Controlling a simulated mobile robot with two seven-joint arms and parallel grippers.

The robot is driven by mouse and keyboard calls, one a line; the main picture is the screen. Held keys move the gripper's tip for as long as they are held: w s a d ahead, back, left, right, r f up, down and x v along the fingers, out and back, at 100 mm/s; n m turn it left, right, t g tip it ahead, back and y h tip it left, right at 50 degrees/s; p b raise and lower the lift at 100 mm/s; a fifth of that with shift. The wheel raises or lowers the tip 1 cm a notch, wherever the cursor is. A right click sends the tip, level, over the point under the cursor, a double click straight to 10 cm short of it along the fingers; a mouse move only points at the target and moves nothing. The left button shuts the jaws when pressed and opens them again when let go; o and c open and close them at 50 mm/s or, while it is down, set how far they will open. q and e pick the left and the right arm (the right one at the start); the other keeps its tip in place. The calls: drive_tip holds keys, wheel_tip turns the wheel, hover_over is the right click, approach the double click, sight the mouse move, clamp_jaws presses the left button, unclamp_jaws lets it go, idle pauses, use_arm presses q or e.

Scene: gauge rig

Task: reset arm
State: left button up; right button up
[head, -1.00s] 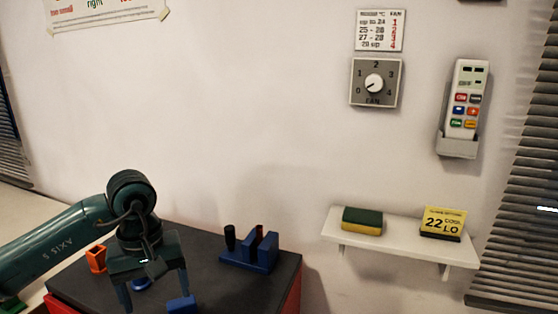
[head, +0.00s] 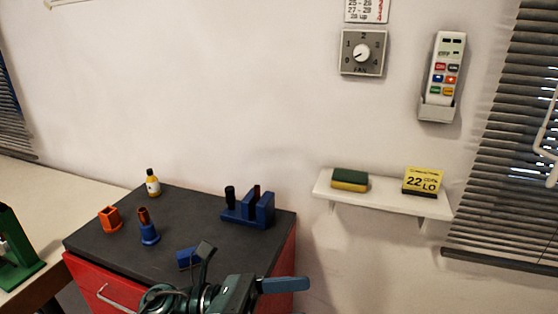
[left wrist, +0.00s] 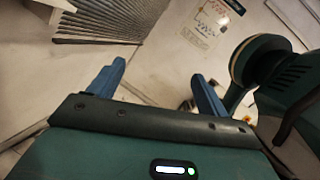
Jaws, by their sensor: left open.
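My left gripper (head: 300,284) shows at the bottom middle of the head view, in front of the dark-topped cabinet. Its blue finger points to the right, and part of the arm is cut off by the lower edge. In the left wrist view the left gripper (left wrist: 160,78) has its two blue fingers wide apart with nothing between them. A dark green arm link of mine fills the right side of that view. My right gripper is in neither view.
The cabinet top (head: 115,252) holds a blue rack (head: 262,212), a blue block (head: 187,257), an orange cup (head: 109,219), a blue holder (head: 149,235) and a bottle (head: 152,185). A white shelf (head: 385,202), fan dial (head: 362,52) and remote (head: 443,72) are on the wall.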

use_arm(q)
drive_tip(key=w+a+f+n+t+y, duration=0.2)
drive_tip(key=a+f+n+t+y, duration=0.3)
drive_tip(key=n, duration=0.7)
drive_tip(key=w+a+f+n+t+y, duration=0.1)
drive_tip(key=a+f+n+t+y, duration=0.1)
drive_tip(key=n+t, duration=0.7)
drive_tip(key=w+a+f+n+t+y, duration=0.2)
drive_tip(key=a+f+n+t+y, duration=0.15)
drive_tip(key=n, duration=1.05)
drive_tip(key=s+a+f+n+g+y, duration=0.2)
drive_tip(key=s+f+n, duration=0.3)
drive_tip(key=f, duration=0.3)
drive_tip(key=s+a+f+n+g+y+p, duration=0.1)
drive_tip(key=s+a+f+n+g+y, duration=0.2)
drive_tip(key=s+f+n, duration=0.3)
drive_tip(key=shift+s+a+f+n+g+y, duration=0.2)
drive_tip(key=shift+f+n+g+y, duration=0.3)
drive_tip(key=shift+f, duration=0.4)
drive_tip(key=shift+d, duration=0.1)
